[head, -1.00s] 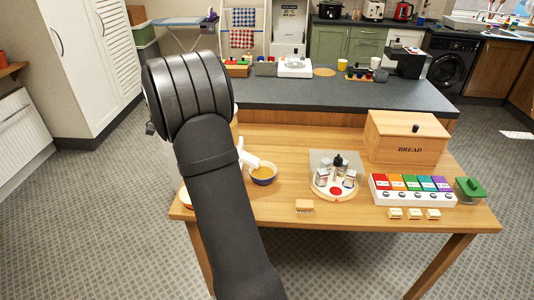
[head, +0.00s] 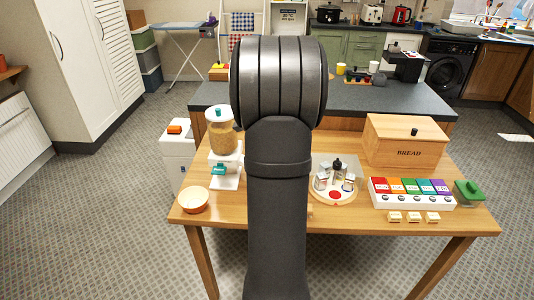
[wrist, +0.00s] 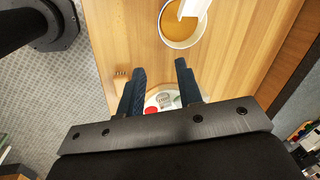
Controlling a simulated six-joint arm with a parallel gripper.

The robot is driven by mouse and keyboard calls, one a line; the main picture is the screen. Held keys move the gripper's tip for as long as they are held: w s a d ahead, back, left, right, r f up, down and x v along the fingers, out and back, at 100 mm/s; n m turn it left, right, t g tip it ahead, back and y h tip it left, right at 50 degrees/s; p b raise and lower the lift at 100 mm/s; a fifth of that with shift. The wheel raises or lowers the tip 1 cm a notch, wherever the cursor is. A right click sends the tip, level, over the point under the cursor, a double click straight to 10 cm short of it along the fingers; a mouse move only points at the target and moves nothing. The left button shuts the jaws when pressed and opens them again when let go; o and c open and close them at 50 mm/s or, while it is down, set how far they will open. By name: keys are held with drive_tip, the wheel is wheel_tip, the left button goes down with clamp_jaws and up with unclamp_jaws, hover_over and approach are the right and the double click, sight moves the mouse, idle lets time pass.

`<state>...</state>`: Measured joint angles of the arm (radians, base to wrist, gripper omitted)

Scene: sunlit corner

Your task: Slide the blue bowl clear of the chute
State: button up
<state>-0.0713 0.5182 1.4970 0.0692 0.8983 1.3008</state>
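The white chute (wrist: 192,9) reaches over the bowl's inside. In the head view my arm hides the bowl. The dispenser, with a jar of grain (head: 222,137) on a white stand (head: 226,178), stands on the left of the wooden table. My gripper (wrist: 160,68) is open and empty. In the wrist view its fingers are below the bowl in the picture and apart from it.
An orange-and-white bowl (head: 193,201) sits at the table's left front. A round tray (head: 336,196) with several small jars is right of my arm. A bread box (head: 405,140), a row of coloured drawers (head: 411,192) and a green-lidded box (head: 468,192) fill the right side.

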idle(0.3)
drive_tip(key=x, duration=1.7)
drive_tip(key=shift+f, duration=0.2)
clamp_jaws()
